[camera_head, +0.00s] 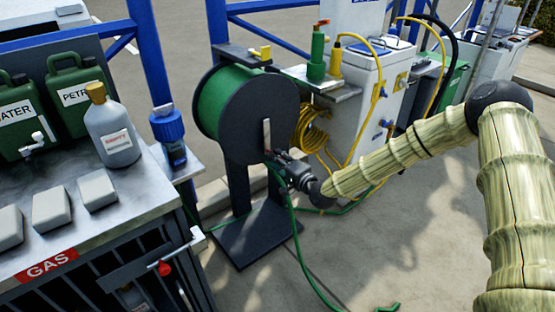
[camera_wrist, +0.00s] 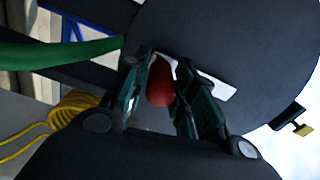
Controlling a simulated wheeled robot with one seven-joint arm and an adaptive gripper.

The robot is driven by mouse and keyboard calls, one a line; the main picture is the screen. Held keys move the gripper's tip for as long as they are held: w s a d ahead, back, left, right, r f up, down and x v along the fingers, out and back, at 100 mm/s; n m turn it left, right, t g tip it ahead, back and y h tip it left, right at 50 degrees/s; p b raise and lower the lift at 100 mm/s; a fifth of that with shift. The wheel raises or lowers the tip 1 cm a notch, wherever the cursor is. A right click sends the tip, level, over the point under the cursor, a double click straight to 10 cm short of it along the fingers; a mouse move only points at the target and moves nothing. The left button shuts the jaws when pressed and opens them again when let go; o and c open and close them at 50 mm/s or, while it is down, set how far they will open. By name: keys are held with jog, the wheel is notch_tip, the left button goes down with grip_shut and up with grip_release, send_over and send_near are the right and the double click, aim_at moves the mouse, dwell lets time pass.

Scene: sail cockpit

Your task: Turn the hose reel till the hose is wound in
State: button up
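The hose reel has a dark round side plate (camera_head: 262,112) and green hose (camera_head: 218,98) on its drum, on a dark stand. A pale crank arm (camera_head: 267,134) sits on the plate, pointing down; it also shows in the wrist view (camera_wrist: 217,88). Its red knob (camera_wrist: 160,83) lies between the fingers of my gripper (camera_wrist: 166,88), which look closed on it from both sides. In the head view my gripper (camera_head: 276,158) is at the plate's lower edge and hides the knob. Loose green hose (camera_head: 298,245) hangs from the reel to the floor; a stretch crosses the wrist view (camera_wrist: 60,53).
A metal counter (camera_head: 130,196) with green cans and a grey bottle (camera_head: 112,125) stands at left. A coiled yellow hose (camera_head: 312,128) hangs behind the reel beside a white cabinet (camera_head: 352,100). Blue posts (camera_head: 150,55) rise behind. The floor at front right is mostly clear.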

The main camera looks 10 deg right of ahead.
jog(key=shift+o, duration=1.3)
jog(key=v, duration=1.2)
